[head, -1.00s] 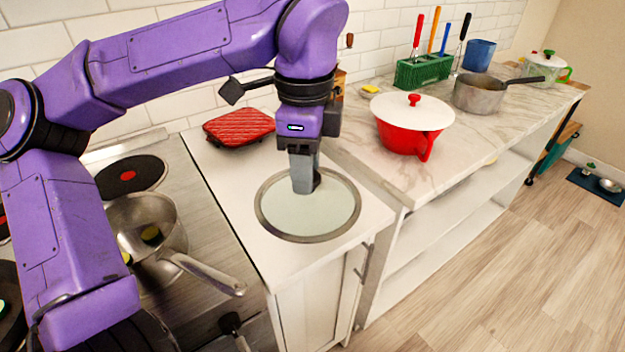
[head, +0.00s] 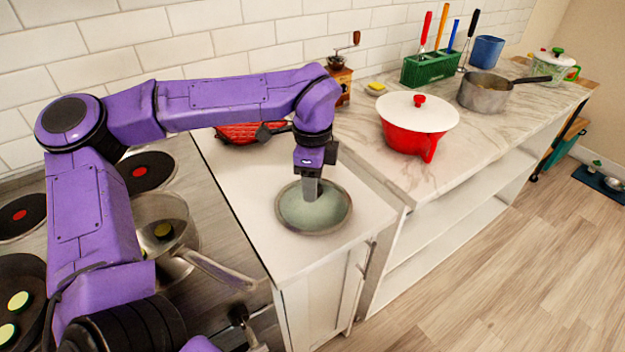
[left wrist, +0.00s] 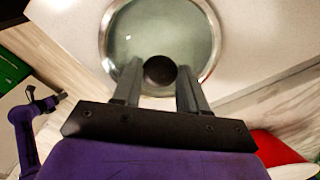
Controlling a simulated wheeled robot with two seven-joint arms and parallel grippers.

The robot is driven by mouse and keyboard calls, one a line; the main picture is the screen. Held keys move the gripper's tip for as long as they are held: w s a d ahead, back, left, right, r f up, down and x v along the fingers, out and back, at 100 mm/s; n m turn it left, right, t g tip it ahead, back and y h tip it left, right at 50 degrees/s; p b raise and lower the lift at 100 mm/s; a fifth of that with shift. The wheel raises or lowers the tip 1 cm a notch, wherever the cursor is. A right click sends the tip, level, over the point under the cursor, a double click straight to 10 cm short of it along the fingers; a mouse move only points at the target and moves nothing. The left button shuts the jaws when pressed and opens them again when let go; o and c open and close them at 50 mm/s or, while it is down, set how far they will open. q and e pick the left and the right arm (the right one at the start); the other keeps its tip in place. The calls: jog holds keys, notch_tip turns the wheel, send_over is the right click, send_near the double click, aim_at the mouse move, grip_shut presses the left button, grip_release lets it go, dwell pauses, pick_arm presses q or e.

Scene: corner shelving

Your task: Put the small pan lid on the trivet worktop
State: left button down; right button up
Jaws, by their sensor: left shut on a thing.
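The small pan lid (head: 330,217) is a round pale glass disc with a metal rim and a dark knob. My left gripper (head: 311,190) is shut on the knob and points down, with the lid roughly level beneath it. In the left wrist view the fingers (left wrist: 160,85) stand either side of the knob, above the lid (left wrist: 150,32). The lid is over the front part of the white worktop (head: 235,185); I cannot tell whether it touches.
A hob with a steel saucepan (head: 165,215) is on the left, its handle reaching towards the worktop. The marble counter on the right holds a red pot with white lid (head: 418,110), a grey saucepan (head: 487,95) and a green utensil holder (head: 430,68). White worktop surrounds the lid.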

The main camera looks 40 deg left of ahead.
pick_arm(q)
jog(key=shift+f, duration=0.2)
jog(key=c, duration=0.6)
grip_release()
notch_tip(320, 180, up, 12)
jog(key=shift+r, duration=0.25)
